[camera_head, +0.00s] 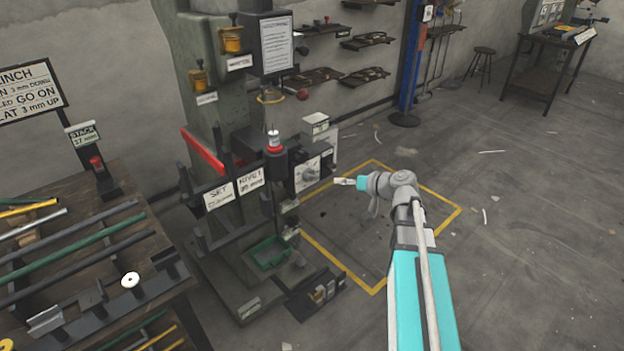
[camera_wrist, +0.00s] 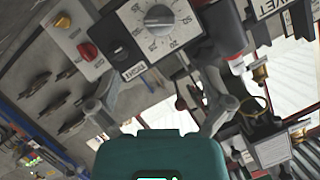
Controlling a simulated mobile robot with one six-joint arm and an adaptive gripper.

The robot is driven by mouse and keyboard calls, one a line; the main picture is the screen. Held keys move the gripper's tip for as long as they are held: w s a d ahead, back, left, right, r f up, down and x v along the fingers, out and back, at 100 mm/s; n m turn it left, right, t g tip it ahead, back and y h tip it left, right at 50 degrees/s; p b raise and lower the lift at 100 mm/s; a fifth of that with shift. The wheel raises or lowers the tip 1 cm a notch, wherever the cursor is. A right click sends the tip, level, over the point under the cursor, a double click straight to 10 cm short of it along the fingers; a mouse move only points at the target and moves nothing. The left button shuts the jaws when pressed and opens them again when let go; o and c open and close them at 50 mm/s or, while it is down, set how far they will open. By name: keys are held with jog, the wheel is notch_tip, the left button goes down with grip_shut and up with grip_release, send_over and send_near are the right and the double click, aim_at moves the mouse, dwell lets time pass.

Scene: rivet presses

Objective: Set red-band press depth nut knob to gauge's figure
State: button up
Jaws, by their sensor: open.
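The press (camera_head: 195,60) stands left of centre in the head view, with a slanted red bar and a red ring (camera_head: 274,148) near its spindle top. A grey dial knob (camera_head: 309,174) on a white scale plate faces my gripper; in the wrist view the dial knob (camera_wrist: 158,19) is at the top, its exact setting unclear. The left stand's gauge card (camera_head: 84,134) seems to read "STACK 17 mm". Cards on the press read "SET" (camera_head: 219,194) and "RIVET" (camera_head: 251,181), their figures small. My gripper (camera_head: 346,181) is open and empty, apart from the dial; its fingers (camera_wrist: 160,85) straddle the space below it.
A rod-laden bench (camera_head: 75,195) is at lower left. A green tray (camera_head: 268,252) sits low on the press. The yellow-outlined floor (camera_head: 375,265) is mostly clear.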

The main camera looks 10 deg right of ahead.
aim_at(315, 178)
jog(key=b+x, duration=0.4)
jog(key=x, duration=0.9)
jog(key=shift+f, duration=0.1)
jog(key=shift+s, duration=0.1)
jog(key=c, duration=1.1)
jog(key=shift+m, duration=0.3)
jog(key=m+y+b, duration=0.2)
jog(key=m, duration=0.1)
jog(key=shift+f+g+b, duration=0.2)
jog(key=shift+g+b, duration=0.1)
jog(key=shift+b, duration=0.1)
jog(key=m+y+b, duration=0.2)
jog(key=m, duration=0.2)
jog(key=shift+r, duration=0.15)
